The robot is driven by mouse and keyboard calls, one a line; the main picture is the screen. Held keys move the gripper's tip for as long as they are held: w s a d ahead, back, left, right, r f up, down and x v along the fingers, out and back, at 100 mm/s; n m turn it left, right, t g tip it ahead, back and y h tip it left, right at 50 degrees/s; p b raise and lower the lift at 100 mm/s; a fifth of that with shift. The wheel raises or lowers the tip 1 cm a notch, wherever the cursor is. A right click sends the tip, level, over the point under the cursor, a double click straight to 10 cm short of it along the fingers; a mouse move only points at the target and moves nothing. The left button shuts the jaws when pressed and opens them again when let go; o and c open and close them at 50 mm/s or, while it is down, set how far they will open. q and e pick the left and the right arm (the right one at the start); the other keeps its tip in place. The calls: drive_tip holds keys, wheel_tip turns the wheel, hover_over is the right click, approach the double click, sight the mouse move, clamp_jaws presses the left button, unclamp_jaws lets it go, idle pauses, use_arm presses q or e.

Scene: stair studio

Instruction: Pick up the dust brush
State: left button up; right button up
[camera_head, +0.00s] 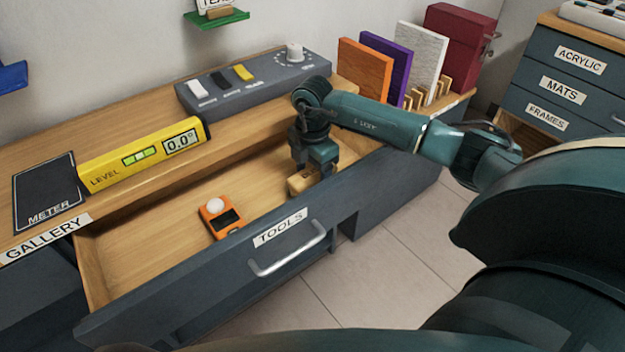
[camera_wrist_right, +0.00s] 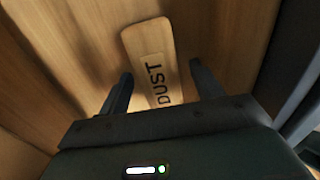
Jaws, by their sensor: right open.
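The dust brush is a light wooden block in the open drawer marked TOOLS, below my right gripper (camera_head: 318,168) in the head view (camera_head: 298,183). The gripper hides part of it there. In the right wrist view the brush (camera_wrist_right: 150,50) carries the word DUST and lies lengthwise between the two fingers. My right gripper (camera_wrist_right: 160,85) is open, with one finger on each side of the brush. I cannot tell whether the fingers touch it. My left gripper is not in view.
The drawer (camera_head: 150,245) also holds an orange meter with a white dome (camera_head: 220,217), left of the brush. A yellow level (camera_head: 140,155) and a grey switch panel (camera_head: 255,85) stand on the top behind. The drawer's front wall is close to my gripper.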

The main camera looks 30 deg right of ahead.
sight(313, 171)
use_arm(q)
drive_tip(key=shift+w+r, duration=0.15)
use_arm(e)
drive_tip(key=c, duration=1.1)
drive_tip(key=shift+r, duration=0.1)
